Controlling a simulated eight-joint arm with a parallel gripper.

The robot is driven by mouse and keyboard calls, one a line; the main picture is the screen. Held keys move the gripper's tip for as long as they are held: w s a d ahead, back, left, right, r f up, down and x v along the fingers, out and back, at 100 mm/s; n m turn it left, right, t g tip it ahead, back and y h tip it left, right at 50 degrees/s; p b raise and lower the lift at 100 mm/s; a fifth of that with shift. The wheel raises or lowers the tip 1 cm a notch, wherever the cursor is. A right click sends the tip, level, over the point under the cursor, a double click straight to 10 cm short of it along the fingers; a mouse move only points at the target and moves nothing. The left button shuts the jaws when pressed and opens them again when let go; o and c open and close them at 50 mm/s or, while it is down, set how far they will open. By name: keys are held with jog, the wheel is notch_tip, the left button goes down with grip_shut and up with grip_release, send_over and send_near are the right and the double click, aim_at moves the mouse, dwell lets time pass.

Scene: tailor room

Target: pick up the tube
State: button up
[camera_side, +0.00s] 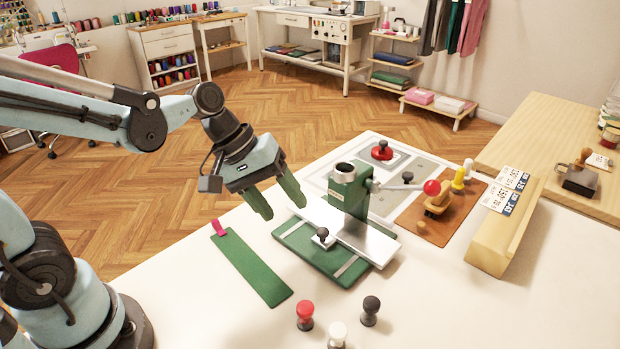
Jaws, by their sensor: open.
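I cannot make out a separate loose tube. The most tube-like thing is a short hollow grey cylinder (345,171), upright at the top of the green hand press (349,195). The press stands on a green base plate with a silver slide and has a lever with a red ball. My gripper (284,210) has two green fingers pointing down and to the right. It is open, with nothing visible between the fingers. It hangs above the table, just left of the press and apart from the cylinder.
A green strip with a pink tab (249,268) lies left of the press. Red (305,315), white (337,335) and black (370,310) knobbed pieces stand in front. A brown board (436,222) and a wooden block (508,228) are at right. The table's front right is clear.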

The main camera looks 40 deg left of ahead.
jog(key=w+d+f+n+g+h, duration=0.1)
jog(key=d+n+h, duration=0.1)
jog(key=w+d+f+n+g+h, duration=0.1)
jog(key=n+h, duration=0.1)
jog(key=w+d+f+n+g+h, duration=0.1)
jog(key=d+n, duration=0.1)
jog(key=shift+w+d+f+n+g+h, duration=0.2)
jog(key=shift+d+n+g+h, duration=0.1)
jog(key=shift+d+h, duration=0.1)
jog(key=shift+d+f+n+g+h, duration=0.3)
jog(key=shift+f+n+g+h, duration=0.25)
jog(key=shift+h, duration=0.25)
jog(key=shift+s+d+f+n+g+h, duration=0.2)
jog(key=shift+f+n+g+h, duration=0.25)
jog(key=shift+n+h, duration=0.1)
send_near(365, 299)
jog(key=x, duration=0.3)
jog(key=shift+w+d+f, duration=0.3)
jog(key=shift+f, duration=0.05)
jog(key=shift+x, duration=2.75)
jog(key=shift+s+a+f, duration=0.1)
jog(key=shift+a+f, duration=0.05)
jog(key=shift+f, duration=0.05)
grip_shut()
